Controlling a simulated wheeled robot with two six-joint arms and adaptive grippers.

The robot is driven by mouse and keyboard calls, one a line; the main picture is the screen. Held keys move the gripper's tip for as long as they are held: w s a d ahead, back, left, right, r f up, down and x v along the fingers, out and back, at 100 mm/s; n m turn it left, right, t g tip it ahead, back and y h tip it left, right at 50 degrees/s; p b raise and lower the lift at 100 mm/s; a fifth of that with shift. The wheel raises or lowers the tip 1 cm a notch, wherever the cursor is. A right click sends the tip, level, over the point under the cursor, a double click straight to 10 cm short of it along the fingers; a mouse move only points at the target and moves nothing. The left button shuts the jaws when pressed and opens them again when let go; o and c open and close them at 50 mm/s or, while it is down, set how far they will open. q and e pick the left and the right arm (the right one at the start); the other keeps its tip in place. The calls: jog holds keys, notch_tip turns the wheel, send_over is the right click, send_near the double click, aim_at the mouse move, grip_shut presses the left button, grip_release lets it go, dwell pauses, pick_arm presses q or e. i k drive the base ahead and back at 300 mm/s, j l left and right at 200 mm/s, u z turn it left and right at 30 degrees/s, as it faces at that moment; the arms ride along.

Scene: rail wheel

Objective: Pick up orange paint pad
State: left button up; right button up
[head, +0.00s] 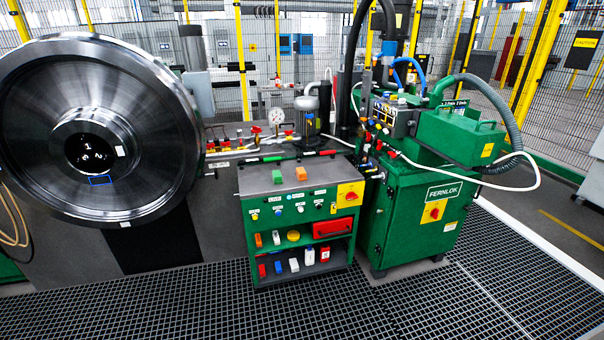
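An orange block (301,173), which looks like the orange paint pad, lies on the dark top of the green cabinet (248,184). A similar green block (277,177) lies just to its left, apart from it. Nothing covers the orange block. A smaller orange item (258,240) stands on the cabinet's upper shelf. Neither of my grippers is in view.
A large steel rail wheel (160,135) stands at the left. A green FERNLOK machine (410,215) with hoses stands right of the cabinet. Valves and a gauge (275,117) are behind the cabinet top. Grated floor (330,310) in front is clear.

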aim_at(301, 172)
jog(key=u, duration=1.3)
jog(key=z, duration=1.3)
jog(key=i+j+z, duration=0.15)
jog(key=i, duration=0.4)
jog(key=i+j+z, duration=0.1)
jog(key=i, duration=0.45)
jog(key=i+j+z, duration=0.15)
jog(key=i, duration=0.35)
